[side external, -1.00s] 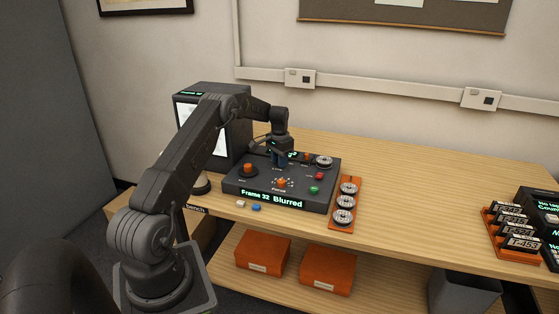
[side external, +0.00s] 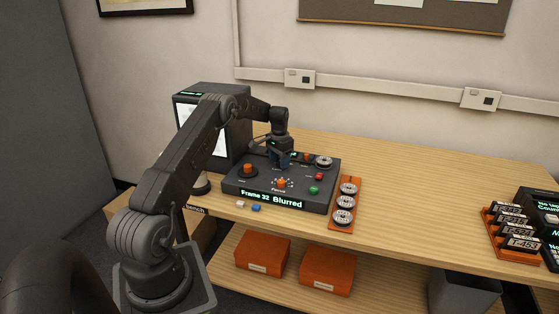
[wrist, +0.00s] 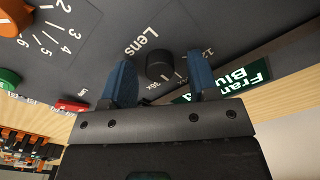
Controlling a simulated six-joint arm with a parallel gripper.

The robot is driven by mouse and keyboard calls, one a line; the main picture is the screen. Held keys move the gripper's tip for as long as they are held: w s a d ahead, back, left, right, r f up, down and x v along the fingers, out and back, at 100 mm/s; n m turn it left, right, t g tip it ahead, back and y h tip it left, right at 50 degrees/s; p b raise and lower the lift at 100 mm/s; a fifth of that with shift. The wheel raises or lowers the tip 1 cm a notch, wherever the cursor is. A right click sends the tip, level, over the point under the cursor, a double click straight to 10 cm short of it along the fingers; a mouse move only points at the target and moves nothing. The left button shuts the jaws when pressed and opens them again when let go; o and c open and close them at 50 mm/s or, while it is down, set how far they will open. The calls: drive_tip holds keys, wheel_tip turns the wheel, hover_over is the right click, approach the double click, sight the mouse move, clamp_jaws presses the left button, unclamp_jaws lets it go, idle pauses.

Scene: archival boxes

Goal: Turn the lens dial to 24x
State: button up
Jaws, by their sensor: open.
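The lens dial (wrist: 160,66) is a small black knob in the wrist view, beside the printed word Lens. A 36x mark and a partly cut-off 12 mark show near it; its pointer setting is not clear. My gripper (wrist: 160,60) is open, with one blue finger on each side of the dial and visible gaps to it. In the side external view my gripper (side external: 281,162) points down over the back of the dark control panel (side external: 240,188) and hides the dial. The panel's front display (side external: 272,200) reads Frame 32 Blurred.
The panel carries an orange focus knob (side external: 281,183), another orange knob (side external: 247,169), a red button (side external: 319,176) and a green button (side external: 314,190). An orange rack (side external: 333,224) of reels stands to its right. A dark viewer box (side external: 238,140) stands behind left.

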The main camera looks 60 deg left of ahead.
wheel_tip(320, 180, up, 14)
idle(0.5)
drive_tip(key=shift+d, duration=0.1)
drive_tip(key=s+d+r+t, duration=0.1)
drive_tip(key=s+d+r, duration=0.1)
drive_tip(key=d+r, duration=0.5)
drive_tip(key=s+d+r+m+t+y, duration=0.1)
drive_tip(key=d+r, duration=0.2)
drive_tip(key=d, duration=0.7)
drive_tip(key=s+d+r+t, duration=0.1)
drive_tip(key=s+d+r, duration=0.1)
drive_tip(key=d+r, duration=0.5)
drive_tip(key=s+d+f+t, duration=0.1)
drive_tip(key=s+d+f, duration=0.2)
drive_tip(key=s+d, duration=0.6)
drive_tip(key=s+d+f+m+t+h, duration=0.1)
drive_tip(key=s+d+f, duration=0.2)
drive_tip(key=s+d, duration=0.7)
drive_tip(key=shift+s+f+m+t, duration=0.3)
drive_tip(key=shift+s, duration=0.55)
